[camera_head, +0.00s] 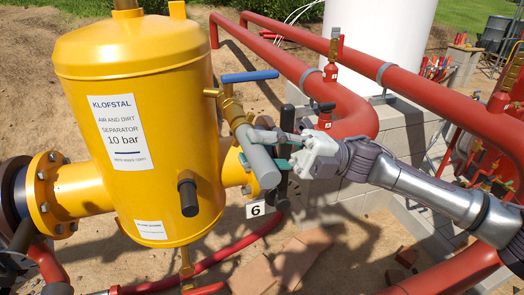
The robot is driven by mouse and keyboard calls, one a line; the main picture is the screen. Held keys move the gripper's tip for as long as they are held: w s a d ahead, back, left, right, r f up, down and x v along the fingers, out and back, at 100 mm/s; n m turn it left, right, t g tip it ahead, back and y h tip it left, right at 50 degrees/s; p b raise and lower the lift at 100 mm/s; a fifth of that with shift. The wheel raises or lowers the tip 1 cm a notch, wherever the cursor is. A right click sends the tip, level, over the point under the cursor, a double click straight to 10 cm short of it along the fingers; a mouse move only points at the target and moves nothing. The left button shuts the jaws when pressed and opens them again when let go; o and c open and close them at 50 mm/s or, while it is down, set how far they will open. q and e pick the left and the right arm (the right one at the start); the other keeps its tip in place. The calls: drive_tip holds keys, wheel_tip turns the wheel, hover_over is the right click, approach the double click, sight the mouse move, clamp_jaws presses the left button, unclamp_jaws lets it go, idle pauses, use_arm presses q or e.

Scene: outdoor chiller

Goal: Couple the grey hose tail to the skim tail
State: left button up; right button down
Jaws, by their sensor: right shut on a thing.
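The grey hose tail (260,162) is a smooth grey cylinder, tilted, beside the yellow separator. My right gripper (268,148) comes in from the right and is shut on it; green finger pads show at its side. The hose tail's upper end meets or overlaps the brass skim tail (231,111), which hangs below a valve with a blue lever (250,76). I cannot tell whether the two touch or are joined. The hose tail's lower end is by a black part above the number 6 tag. My left gripper is not clearly in view.
The yellow separator (175,90) stands close on the left, with a black-capped stub (187,195). Red pipes (300,68) run behind, in front of a grey block wall (395,130). A red hose (215,258) and loose bricks (300,258) lie on the ground below.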

drive_tip(key=shift+w+a, duration=0.15)
drive_tip(key=shift+w, duration=0.25)
drive_tip(key=shift+c, duration=1.5)
unclamp_jaws()
drive_tip(key=b+v, duration=0.3)
drive_tip(key=v, duration=0.4)
drive_tip(key=shift+b, duration=0.4)
